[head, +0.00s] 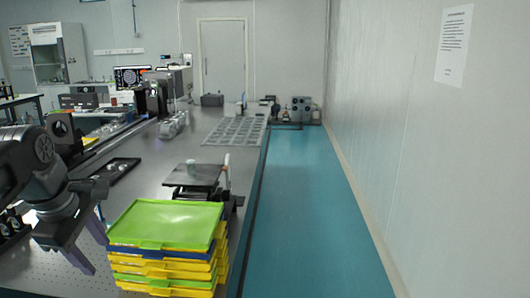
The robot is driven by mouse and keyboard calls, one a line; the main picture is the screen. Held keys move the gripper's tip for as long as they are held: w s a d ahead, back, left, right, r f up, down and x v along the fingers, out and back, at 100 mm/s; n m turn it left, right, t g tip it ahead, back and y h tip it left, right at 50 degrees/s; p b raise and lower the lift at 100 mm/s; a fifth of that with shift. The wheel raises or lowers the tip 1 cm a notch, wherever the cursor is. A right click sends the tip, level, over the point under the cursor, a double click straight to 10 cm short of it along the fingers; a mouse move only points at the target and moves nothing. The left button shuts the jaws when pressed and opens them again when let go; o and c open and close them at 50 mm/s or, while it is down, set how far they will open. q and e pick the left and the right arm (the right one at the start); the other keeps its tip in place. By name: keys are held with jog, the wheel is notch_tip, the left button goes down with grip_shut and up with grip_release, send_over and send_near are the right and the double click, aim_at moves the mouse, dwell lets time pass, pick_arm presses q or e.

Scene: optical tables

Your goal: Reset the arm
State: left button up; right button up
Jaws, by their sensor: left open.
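My left arm comes in from the left edge of the head view. Its gripper (88,246) hangs over the optical table (160,158), pointing down, with its two purple-grey fingers apart and nothing seen between them. It is just left of a stack of trays (165,222) at the table's near end. The top tray is green, with yellow and blue ones below. I cannot tell the exact gap between the fingers and the stack. My right gripper is not in view.
A grid of flat panels (237,130) and instruments (301,108) are farther back. The blue floor (305,210) between table and right wall is clear.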

pick_arm(q)
jog(key=w+d+f+m+t, duration=0.45)
jog(key=w+f+m, duration=0.35)
jog(key=w, duration=0.5)
jog(key=d+f+m+h, duration=0.1)
jog(key=d+f+m, duration=0.3)
jog(key=f, duration=0.7)
jog(key=d+f+m+h, duration=0.1)
jog(key=d+f+m, duration=0.1)
jog(key=d+f, duration=0.7)
jog(key=s+d+f+m+g+h, duration=0.1)
jog(key=s+d+f+g, duration=0.15)
jog(key=s+f, duration=0.4)
jog(key=s+d+f+m+g, duration=0.1)
jog(key=s+d+f, duration=0.25)
jog(key=f, duration=0.65)
jog(key=s+d+f+g, duration=0.1)
jog(key=s+d+f, duration=0.1)
jog(key=s, duration=0.4)
jog(key=s+d+f+g, duration=0.2)
jog(key=s+f, duration=0.3)
jog(key=s, duration=0.2)
jog(key=s+d+f+g+h, duration=0.1)
jog(key=s+d+f, duration=0.1)
jog(key=s+f, duration=0.2)
jog(key=s, duration=0.3)
jog(key=shift+m, duration=0.3)
